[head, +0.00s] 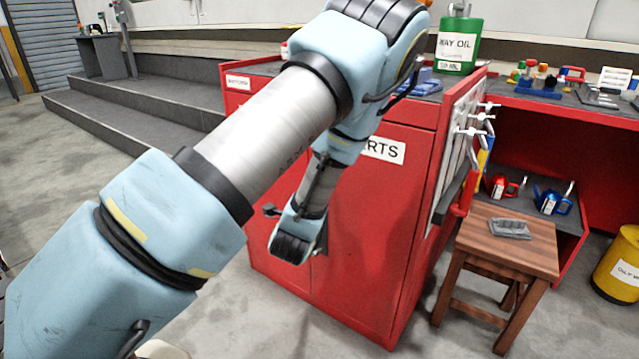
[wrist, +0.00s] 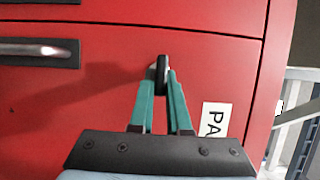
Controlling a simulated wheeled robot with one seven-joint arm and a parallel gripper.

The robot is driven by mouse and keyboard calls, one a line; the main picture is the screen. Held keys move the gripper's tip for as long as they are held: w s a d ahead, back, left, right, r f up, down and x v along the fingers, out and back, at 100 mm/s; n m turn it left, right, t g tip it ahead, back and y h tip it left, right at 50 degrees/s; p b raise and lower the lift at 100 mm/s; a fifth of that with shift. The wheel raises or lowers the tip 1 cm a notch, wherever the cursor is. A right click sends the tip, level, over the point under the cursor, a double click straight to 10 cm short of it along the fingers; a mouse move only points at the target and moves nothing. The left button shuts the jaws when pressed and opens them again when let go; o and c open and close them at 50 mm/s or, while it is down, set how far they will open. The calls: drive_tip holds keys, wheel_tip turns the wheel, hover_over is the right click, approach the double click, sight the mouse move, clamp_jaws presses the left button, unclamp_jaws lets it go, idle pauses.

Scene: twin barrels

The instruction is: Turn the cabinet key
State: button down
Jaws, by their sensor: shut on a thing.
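The red cabinet (head: 370,240) stands in the middle of the head view, its front partly behind my arm. In the wrist view the cabinet front (wrist: 60,130) fills most of the picture. A small black key (wrist: 162,66) sticks out from the front, just under a drawer seam. My gripper (wrist: 162,78) has its teal fingers closed together at the tips on the key. The key's top edge shows between and above the tips. The key and fingertips are hidden in the head view. I cannot tell how far the key is turned.
A drawer handle (wrist: 30,48) lies left of the key, and a white label (wrist: 213,118) lies right of it. A wooden stool (head: 500,240) stands right of the cabinet. A green oil can (head: 458,42) stands on top. Open floor lies to the left.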

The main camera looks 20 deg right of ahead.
idle(0.3)
drive_tip(key=c, duration=0.9)
unclamp_jaws()
drive_tip(key=p+v, duration=0.1)
drive_tip(key=v, duration=1)
drive_tip(key=shift+p, duration=0.35)
drive_tip(key=shift+w, duration=0.1)
